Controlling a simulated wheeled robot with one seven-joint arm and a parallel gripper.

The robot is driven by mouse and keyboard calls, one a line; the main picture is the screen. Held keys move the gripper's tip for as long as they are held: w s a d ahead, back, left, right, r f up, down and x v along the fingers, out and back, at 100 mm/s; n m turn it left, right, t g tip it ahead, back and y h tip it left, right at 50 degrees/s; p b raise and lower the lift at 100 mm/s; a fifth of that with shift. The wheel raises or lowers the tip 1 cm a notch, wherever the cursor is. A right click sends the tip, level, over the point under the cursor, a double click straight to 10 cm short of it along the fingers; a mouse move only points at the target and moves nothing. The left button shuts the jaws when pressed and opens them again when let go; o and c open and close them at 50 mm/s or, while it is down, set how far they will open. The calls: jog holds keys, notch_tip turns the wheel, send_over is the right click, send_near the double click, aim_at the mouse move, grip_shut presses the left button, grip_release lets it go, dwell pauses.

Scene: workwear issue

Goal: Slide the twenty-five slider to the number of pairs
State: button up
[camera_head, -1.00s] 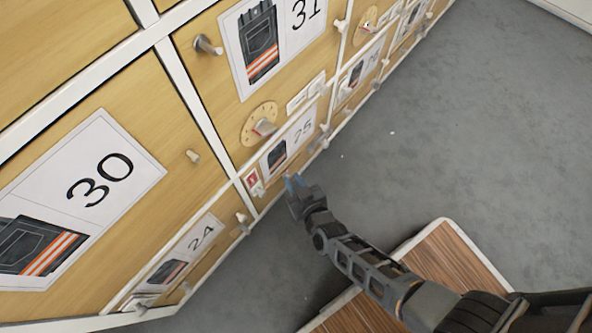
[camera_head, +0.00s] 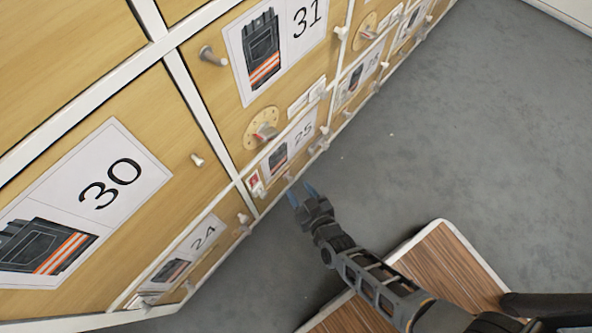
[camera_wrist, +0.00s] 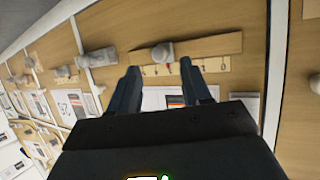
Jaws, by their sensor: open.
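Door 25 (camera_head: 303,131) is a low wooden front with a white card showing dark trousers with orange bands. A small light knob (camera_head: 288,177) shows at its lower edge in the head view. My gripper (camera_head: 302,194) is open and empty, just off the front of door 25. In the wrist view its fingers (camera_wrist: 160,68) point at the knob, one on each side in the picture, apparently short of it.
Door 24 (camera_head: 190,252) is at lower left, door 30 (camera_head: 105,190) at left, and door 31 (camera_head: 285,45) above with a round dial (camera_head: 262,128). A small red tag (camera_head: 256,184) is beside door 25. A wood-topped surface (camera_head: 440,270) is under my arm. Grey floor is clear at right.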

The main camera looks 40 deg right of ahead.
jog(key=shift+p+v, duration=0.45)
jog(key=shift+v, duration=1.45)
